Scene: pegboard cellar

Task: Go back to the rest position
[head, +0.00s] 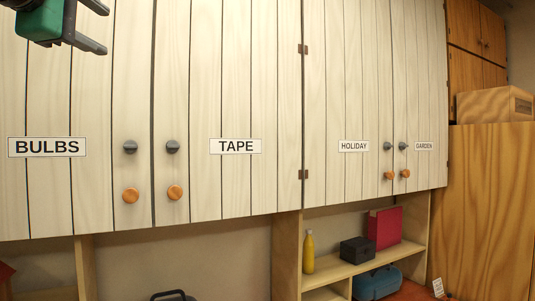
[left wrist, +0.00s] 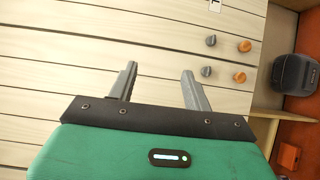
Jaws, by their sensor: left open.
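My left gripper (head: 97,26) shows at the top left of the head view, in front of the white cabinet door labelled BULBS (head: 100,100). Its two grey fingers are apart with nothing between them. In the left wrist view the open fingers (left wrist: 163,88) point toward the pale planks of the cabinet front, and I cannot tell how far off they are. My right gripper is in neither view.
White doors labelled TAPE (head: 235,146), HOLIDAY (head: 353,146) and GARDEN (head: 424,146) carry grey and orange knobs. Shelves below hold a yellow bottle (head: 308,252), a black box (head: 357,250) and a red binder (head: 385,227). A wooden cabinet (head: 490,210) stands at right.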

